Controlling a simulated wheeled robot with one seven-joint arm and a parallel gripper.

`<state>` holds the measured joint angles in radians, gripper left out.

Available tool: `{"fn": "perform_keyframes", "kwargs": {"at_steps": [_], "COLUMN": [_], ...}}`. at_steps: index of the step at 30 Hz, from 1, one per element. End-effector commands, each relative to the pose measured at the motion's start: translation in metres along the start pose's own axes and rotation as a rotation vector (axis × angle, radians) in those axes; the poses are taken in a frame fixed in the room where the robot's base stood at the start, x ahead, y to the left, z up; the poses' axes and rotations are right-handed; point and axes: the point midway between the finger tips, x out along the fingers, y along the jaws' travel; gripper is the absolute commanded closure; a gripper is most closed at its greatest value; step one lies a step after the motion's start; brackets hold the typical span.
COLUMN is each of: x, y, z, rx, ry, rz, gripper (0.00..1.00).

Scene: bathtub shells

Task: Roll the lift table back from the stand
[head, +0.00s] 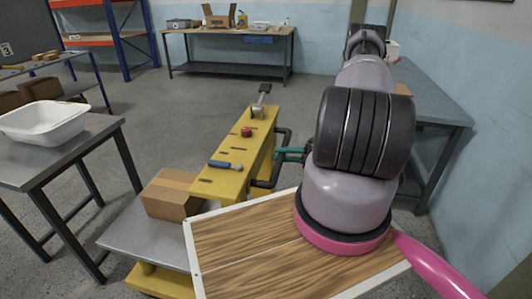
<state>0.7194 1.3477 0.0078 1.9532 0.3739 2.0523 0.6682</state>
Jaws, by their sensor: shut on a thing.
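The lift table has a long yellow body (237,161) with dark slots and a grey platform (135,238) at its near left end. A black tubular handle (262,183) sticks out on its right side. My gripper (291,153), with teal fingers, is shut on this handle; the exact contact is small and partly hidden by my arm. The stand seems to be the grey-topped table (85,152) at the left, bearing a white tub shell (43,121). The lift platform is to the right of that table, with a narrow floor gap between them in this view.
A cardboard box (172,195) sits on the platform. A blue-handled tool (225,164) and red knob (246,132) are on the yellow body. A grey bench (436,100) is close on the right. Open floor (190,115) extends to a back workbench (180,32).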

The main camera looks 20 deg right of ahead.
Motion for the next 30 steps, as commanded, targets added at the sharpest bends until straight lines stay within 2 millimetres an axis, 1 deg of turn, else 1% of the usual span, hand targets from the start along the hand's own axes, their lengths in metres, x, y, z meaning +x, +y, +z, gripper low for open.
{"fn": "perform_keyframes", "kwargs": {"at_steps": [1, 6, 19, 20, 21, 22, 30], "x": [-0.006, -0.016, -0.020, -0.020, -0.020, -0.020, -0.020], "y": [0.001, 0.004, 0.004, 0.004, 0.004, 0.004, 0.004], "z": [-0.002, -0.006, -0.008, -0.008, -0.008, -0.008, -0.008], "rx": [0.000, -0.001, -0.002, -0.002, -0.002, -0.002, -0.001], "ry": [-0.003, 0.000, 0.001, 0.001, 0.001, 0.001, 0.001], "rz": [0.000, 0.001, 0.001, 0.001, 0.001, 0.001, 0.001], "gripper": [1.00, 1.00, 1.00, 0.66, 0.51, 0.41, 0.41]}}
